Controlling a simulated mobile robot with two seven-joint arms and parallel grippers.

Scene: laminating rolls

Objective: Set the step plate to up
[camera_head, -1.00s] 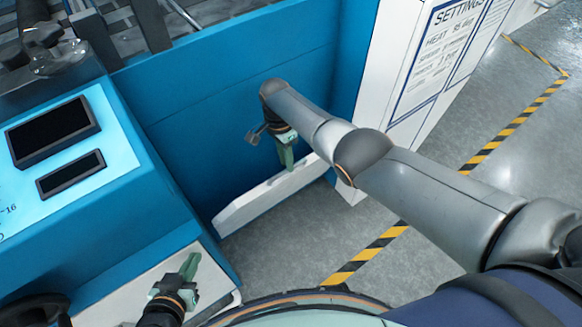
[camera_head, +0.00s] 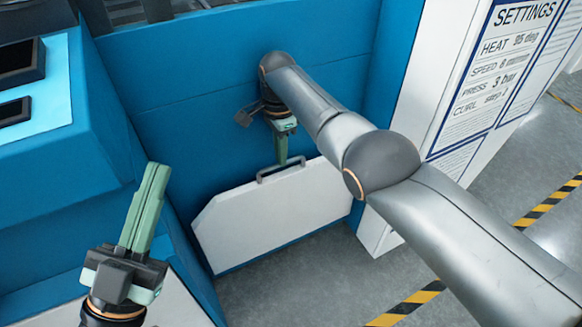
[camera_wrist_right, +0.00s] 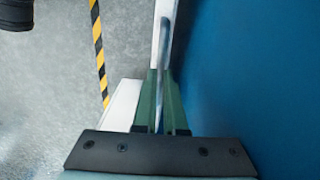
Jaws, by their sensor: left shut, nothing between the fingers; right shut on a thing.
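The step plate (camera_head: 270,215) is a white panel with cut corners, low on the blue machine front. It stands steeply tilted up against the blue wall, and its broad face shows. A dark handle (camera_head: 293,170) sits at its top edge. My right gripper (camera_head: 282,160) is shut on the handle, its green fingers pointing down. In the right wrist view the green fingers (camera_wrist_right: 160,100) close around a thin grey bar, with the white plate beside them. My left gripper (camera_head: 155,170) is shut and empty, pointing up at the left, apart from the plate.
A blue console (camera_head: 60,150) with dark screens stands at the left. A white settings board (camera_head: 480,110) stands to the right of the machine. Grey floor with yellow-black tape (camera_head: 405,305) lies in front and to the right.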

